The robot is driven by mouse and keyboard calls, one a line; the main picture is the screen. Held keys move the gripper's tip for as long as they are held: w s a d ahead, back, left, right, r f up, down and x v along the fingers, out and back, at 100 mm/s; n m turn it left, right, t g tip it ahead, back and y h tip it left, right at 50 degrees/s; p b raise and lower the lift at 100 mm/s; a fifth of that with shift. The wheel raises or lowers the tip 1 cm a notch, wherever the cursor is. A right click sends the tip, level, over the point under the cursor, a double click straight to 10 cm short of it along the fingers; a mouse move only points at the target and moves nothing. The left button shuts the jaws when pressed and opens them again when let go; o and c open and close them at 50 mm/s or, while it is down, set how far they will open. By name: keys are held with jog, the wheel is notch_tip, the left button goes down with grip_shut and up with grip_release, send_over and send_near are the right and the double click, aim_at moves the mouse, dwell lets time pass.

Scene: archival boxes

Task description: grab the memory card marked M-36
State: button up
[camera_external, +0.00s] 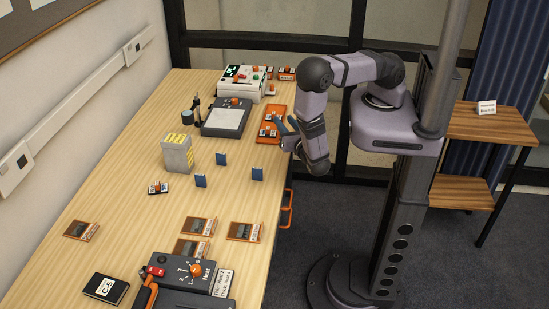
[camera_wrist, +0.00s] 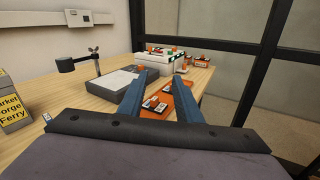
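No marking M-36 is legible in either view, so I cannot tell which item is that memory card. Small blue cards (camera_external: 200,180) stand upright on the table. Small white-and-dark pieces lie on an orange tray (camera_external: 276,112), which also shows in the wrist view (camera_wrist: 183,93). A similar small piece (camera_external: 158,187) lies alone left of the blue cards. My gripper (camera_external: 284,132) has blue fingers and is beside the tray at the table's right edge. In the wrist view my gripper (camera_wrist: 160,95) is open, with the tray visible beyond and between its fingers; nothing is held.
A grey block with yellow labels (camera_external: 177,155) stands mid-table. A grey device with a pale panel (camera_external: 227,117) and a white machine (camera_external: 244,84) are at the far end. Brown, orange-edged plates (camera_external: 245,232) and a dark dial unit (camera_external: 190,275) are near. The middle left is clear.

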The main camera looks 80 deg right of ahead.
aim_at(257, 168)
jog(key=a+f+n+t+y, duration=0.1)
jog(key=a+n+t+y, duration=0.1)
jog(key=n, duration=0.1)
jog(key=w+a+f+n+t+y+p, duration=0.1)
jog(key=a+n+t+y, duration=0.1)
jog(key=a+t, duration=0.1)
jog(key=w+a+f+n+t+y+p, duration=0.1)
jog(key=a+f+n+t+y, duration=0.1)
jog(key=a+n+y, duration=0.1)
jog(key=shift+n+t, duration=0.3)
jog(key=a+f+n+y, duration=0.1)
jog(key=a+f+y, duration=0.1)
jog(key=s+a+f+n+t+y, duration=0.1)
jog(key=a+n+y, duration=0.1)
jog(key=y, duration=0.1)
jog(key=s+a+f+n+y, duration=0.1)
jog(key=a+f+y, duration=0.1)
jog(key=a, duration=0.1)
jog(key=shift+f+n+y, duration=0.3)
jog(key=shift+f+y, duration=0.05)
jog(key=shift+y, duration=0.05)
jog(key=shift+w, duration=1)
jog(key=shift+w+r, duration=0.1)
jog(key=shift+w+a+r, duration=0.1)
jog(key=shift+w+r, duration=0.05)
jog(key=shift+w, duration=1.15)
jog(key=shift+w+r, duration=0.15)
jog(key=shift+w, duration=1.15)
grip_shut()
